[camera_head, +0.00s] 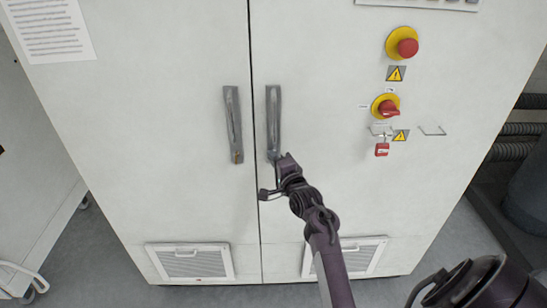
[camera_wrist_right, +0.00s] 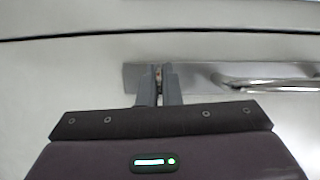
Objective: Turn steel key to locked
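My right gripper (camera_head: 275,162) is at the lower end of the right door's grey handle (camera_head: 274,115). In the right wrist view its two grey fingers (camera_wrist_right: 158,78) are close together at the end of the handle plate (camera_wrist_right: 200,76). A small metallic piece with a reddish tint, seemingly the steel key (camera_wrist_right: 158,71), shows in the narrow gap between the fingertips. The fingers appear closed on it. Most of the key is hidden by the fingers, so its turn angle cannot be told. My left gripper is not in view.
The white cabinet (camera_head: 180,200) has a second handle (camera_head: 233,125) on its left door. To the right are a red emergency button (camera_head: 407,47), a red rotary switch (camera_head: 388,107) and a red padlock (camera_head: 382,150). Vents (camera_head: 190,262) are low on the doors.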

